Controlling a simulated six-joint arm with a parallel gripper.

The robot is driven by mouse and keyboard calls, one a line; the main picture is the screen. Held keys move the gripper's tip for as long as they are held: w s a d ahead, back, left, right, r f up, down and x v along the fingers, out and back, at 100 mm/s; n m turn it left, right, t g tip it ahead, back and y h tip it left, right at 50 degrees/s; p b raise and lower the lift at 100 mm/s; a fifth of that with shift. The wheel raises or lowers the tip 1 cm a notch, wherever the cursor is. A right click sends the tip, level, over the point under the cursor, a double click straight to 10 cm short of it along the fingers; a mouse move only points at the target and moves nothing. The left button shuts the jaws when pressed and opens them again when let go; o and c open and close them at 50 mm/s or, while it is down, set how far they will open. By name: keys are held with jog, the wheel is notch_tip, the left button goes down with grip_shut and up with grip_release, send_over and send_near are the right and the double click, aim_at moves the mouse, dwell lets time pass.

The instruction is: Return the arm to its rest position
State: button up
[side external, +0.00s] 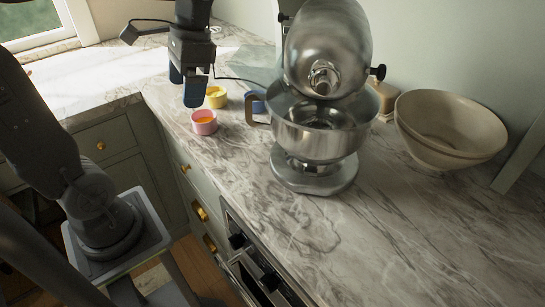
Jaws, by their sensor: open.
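My gripper (187,88) is at the upper left of the side external view, above the marble counter. Its dark blue fingers point down and are apart, with nothing seen between them. A pink cup with orange contents (204,122) stands on the counter just below and right of the fingers. A yellow cup (216,97) stands a little behind it, right of the fingers. A blue cup (256,102) stands farther right, partly hidden by the mixer. No rattan basket is clearly visible.
A large metal stand mixer (318,140) stands mid-counter, right of the cups. Beige stacked bowls (450,128) stand at the right near the wall. The marble counter (400,240) is clear in front. A window (35,22) is at the upper left.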

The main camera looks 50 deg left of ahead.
jog(key=s+d+f+n+t, duration=0.1)
jog(key=s+d+f+t, duration=0.1)
jog(key=d+t, duration=0.6)
jog(key=shift+s+d+n+t+h, duration=0.3)
jog(key=shift+s+d+n, duration=0.1)
jog(key=shift+s, duration=0.45)
jog(key=shift+o, duration=0.4)
jog(key=shift+r, duration=0.1)
